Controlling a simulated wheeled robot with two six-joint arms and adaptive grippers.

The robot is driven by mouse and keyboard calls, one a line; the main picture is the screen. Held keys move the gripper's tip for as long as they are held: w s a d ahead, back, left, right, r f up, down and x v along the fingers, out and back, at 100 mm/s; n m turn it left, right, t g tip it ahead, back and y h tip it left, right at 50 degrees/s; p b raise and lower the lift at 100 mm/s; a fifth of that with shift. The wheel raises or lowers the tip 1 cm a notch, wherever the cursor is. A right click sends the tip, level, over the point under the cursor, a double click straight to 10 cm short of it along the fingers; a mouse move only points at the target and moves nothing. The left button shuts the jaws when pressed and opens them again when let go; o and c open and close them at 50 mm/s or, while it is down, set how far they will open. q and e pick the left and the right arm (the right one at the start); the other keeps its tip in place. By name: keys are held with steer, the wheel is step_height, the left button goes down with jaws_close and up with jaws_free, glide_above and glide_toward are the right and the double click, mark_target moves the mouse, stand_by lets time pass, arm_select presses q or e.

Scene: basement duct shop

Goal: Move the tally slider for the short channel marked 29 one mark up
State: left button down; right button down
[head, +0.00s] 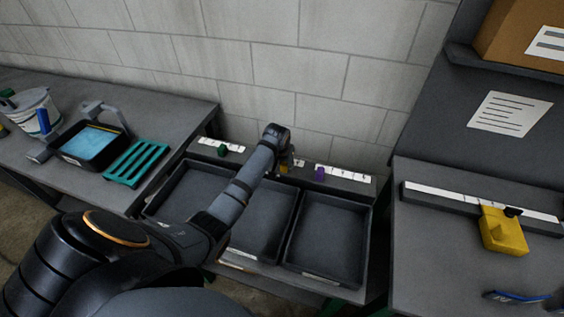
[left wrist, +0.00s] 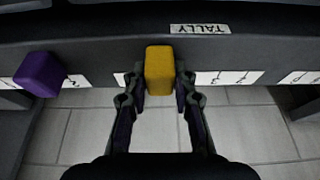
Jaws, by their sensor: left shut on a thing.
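A yellow tally slider (left wrist: 159,70) sits on the tally rail in the left wrist view, between the two fingers of my left gripper (left wrist: 159,88). The fingers are shut on its sides. In the head view the yellow slider (head: 284,169) shows only in part behind my left arm, and the gripper itself (head: 288,160) is mostly hidden. A purple slider (head: 320,173) stands to its right in the head view and on the left in the wrist view (left wrist: 40,74). A green slider (head: 222,150) stands on the left rail section. White numbered strips lie along the rail. My right gripper is not in view.
Dark open trays (head: 326,243) stand below the rail. A teal slatted rack (head: 136,163) and a black tray with blue contents (head: 92,141) are on the left bench. A yellow block (head: 503,232) sits on a white scale at the right. A TALLY label (left wrist: 200,29) is on the rail.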

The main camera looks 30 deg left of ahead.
arm_select(q)
steer(key=c, duration=1.1)
jaws_free()
steer(key=shift+s+r, duration=0.1)
steer(key=shift+r, duration=0.3)
steer(key=v, duration=1.1)
steer(key=shift+s, duration=0.15)
